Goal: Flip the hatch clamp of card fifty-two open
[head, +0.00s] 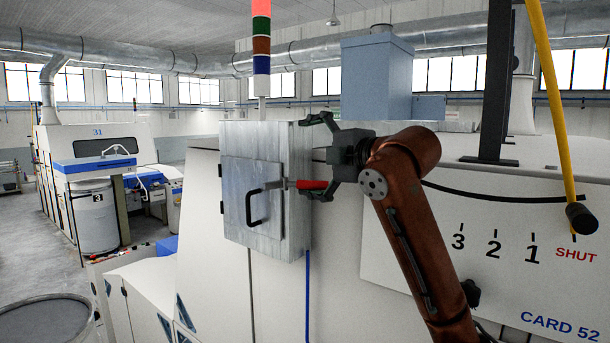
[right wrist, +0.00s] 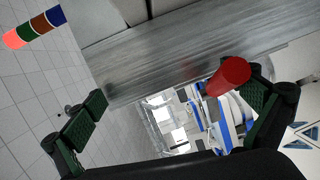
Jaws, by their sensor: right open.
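The grey metal hatch box (head: 290,180) is on the side of card 52, with a door and a black pull handle (head: 255,207). The hatch clamp, with a red grip (head: 312,185), sticks out to the right from the door's right edge. In the right wrist view the red grip (right wrist: 229,77) lies close to the right-hand finger. My right gripper (head: 318,155) is open and empty. Its upper finger is above the grip; its lower finger is beside the grip, and I cannot tell whether they touch. It also shows in the right wrist view (right wrist: 168,108). My left gripper is not in view.
A yellow lever (head: 550,100) with a black knob hangs at the right by a scale marked 3, 2, 1, SHUT. A signal tower (head: 261,45) rises behind the hatch box. Machine 31 (head: 95,160) stands at the far left. Open floor shows at the left.

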